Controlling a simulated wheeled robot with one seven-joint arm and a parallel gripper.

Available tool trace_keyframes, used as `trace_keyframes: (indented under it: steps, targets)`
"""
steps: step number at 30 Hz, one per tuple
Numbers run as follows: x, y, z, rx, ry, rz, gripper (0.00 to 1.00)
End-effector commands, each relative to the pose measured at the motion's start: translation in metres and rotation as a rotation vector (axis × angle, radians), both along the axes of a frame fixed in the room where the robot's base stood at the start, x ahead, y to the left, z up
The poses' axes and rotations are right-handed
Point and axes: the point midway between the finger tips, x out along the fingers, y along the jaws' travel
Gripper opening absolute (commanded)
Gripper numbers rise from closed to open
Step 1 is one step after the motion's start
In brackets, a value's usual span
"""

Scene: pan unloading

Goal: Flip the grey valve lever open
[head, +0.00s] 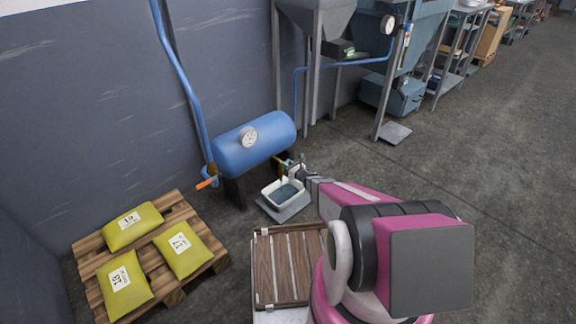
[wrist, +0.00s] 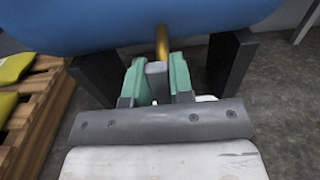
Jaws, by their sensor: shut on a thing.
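The grey valve lever (wrist: 157,72) sits between the two green fingers of my gripper (wrist: 158,82) in the wrist view. The fingers are shut on it. A brass pipe (wrist: 162,42) comes down from the blue tank (wrist: 140,22) just behind the lever. In the head view my gripper (head: 293,170) is at the lower right end of the blue tank (head: 247,147), above a white pan (head: 270,190) with dark liquid-like contents. The lever is too small and covered to make out there.
An orange handle (head: 207,183) sticks out near the tank's left end. A pallet (head: 172,208) with yellow sacks (head: 130,226) lies at the left. A slatted wooden top (head: 287,265) is in front of me. Grey hopper legs (head: 311,85) stand behind. Open floor lies to the right.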

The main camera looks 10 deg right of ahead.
Motion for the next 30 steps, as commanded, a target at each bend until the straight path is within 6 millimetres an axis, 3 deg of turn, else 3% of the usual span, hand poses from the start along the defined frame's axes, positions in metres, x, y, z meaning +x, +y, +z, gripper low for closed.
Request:
trace_keyframes:
  steps: [12, 13, 15, 30]
  targets:
    - [-0.0016, 0.002, -0.0013, -0.017, -0.009, 0.007, 0.0]
    - [-0.0016, 0.0022, -0.0013, -0.017, -0.009, 0.007, 0.28]
    - [-0.0016, 0.002, -0.0012, -0.017, -0.009, 0.007, 0.47]
    - [0.0025, 0.0005, -0.0008, -0.011, -0.007, 0.003, 0.47]
